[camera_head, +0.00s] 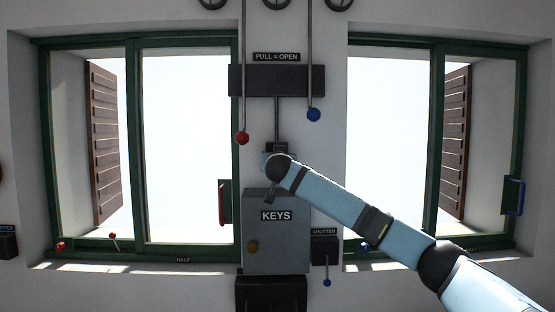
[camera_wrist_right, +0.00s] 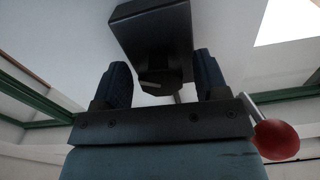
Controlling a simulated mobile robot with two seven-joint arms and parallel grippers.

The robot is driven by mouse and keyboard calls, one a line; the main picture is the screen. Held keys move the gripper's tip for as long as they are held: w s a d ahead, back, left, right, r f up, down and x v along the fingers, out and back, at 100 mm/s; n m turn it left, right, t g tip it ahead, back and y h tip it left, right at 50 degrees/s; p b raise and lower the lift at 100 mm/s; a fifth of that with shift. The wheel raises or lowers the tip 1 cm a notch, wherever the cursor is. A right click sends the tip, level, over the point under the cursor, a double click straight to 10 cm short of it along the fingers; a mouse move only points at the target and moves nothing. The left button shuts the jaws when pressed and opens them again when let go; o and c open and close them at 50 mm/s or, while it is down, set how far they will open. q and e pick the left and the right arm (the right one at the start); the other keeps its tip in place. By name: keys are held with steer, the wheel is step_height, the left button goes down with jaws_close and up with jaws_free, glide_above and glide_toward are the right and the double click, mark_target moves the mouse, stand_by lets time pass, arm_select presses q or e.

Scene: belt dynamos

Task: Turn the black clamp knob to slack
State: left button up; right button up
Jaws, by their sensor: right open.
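The black clamp knob (camera_wrist_right: 160,78) shows in the right wrist view, below a black box (camera_wrist_right: 152,28). My right gripper (camera_wrist_right: 163,82) is open, with one dark finger on each side of the knob. A narrow gap shows between the knob and each finger, and I cannot tell how deep the knob sits between them. In the head view my right arm comes in from the right and its wrist hides the knob. My right gripper (camera_head: 271,190) is mostly hidden there, in front of the wall between the two windows. My left gripper is not in view.
A red ball (camera_head: 242,138) and a blue ball (camera_head: 313,115) hang on rods beside the dark PULL = OPEN plate (camera_head: 277,81). The red ball (camera_wrist_right: 277,139) is close to my gripper's base. A grey KEYS box (camera_head: 275,234) lies just below. A shutter lever (camera_head: 325,250) is right of it.

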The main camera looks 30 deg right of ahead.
steer(key=shift+c, duration=0.7)
steer(key=c, duration=0.8)
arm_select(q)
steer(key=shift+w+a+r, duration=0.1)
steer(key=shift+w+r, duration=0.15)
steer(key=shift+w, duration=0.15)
